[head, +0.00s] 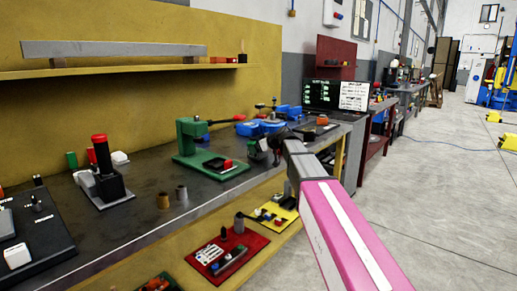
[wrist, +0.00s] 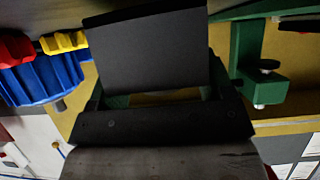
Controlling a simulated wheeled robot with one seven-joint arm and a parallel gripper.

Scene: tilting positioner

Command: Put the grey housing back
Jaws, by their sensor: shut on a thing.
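My gripper (head: 278,150) is over the long workbench, at the end of my arm, right of the green press. In the wrist view my gripper (wrist: 155,95) is shut on a flat-faced dark grey block, which I take for the grey housing (wrist: 150,48). The block fills the upper middle of that view and hides what lies behind it. In the head view a small grey piece with some green (head: 257,151) shows just left of my gripper. I cannot tell there whether it touches the bench, and the fingertips are not clear.
The green press (head: 200,150) stands close on the left; its frame also shows in the wrist view (wrist: 248,60). Blue parts (head: 262,127) lie behind my gripper. A laptop (head: 335,95) stands farther right. Red (head: 228,252) and yellow trays lie below the bench top. The bench front-middle (head: 220,190) is clear.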

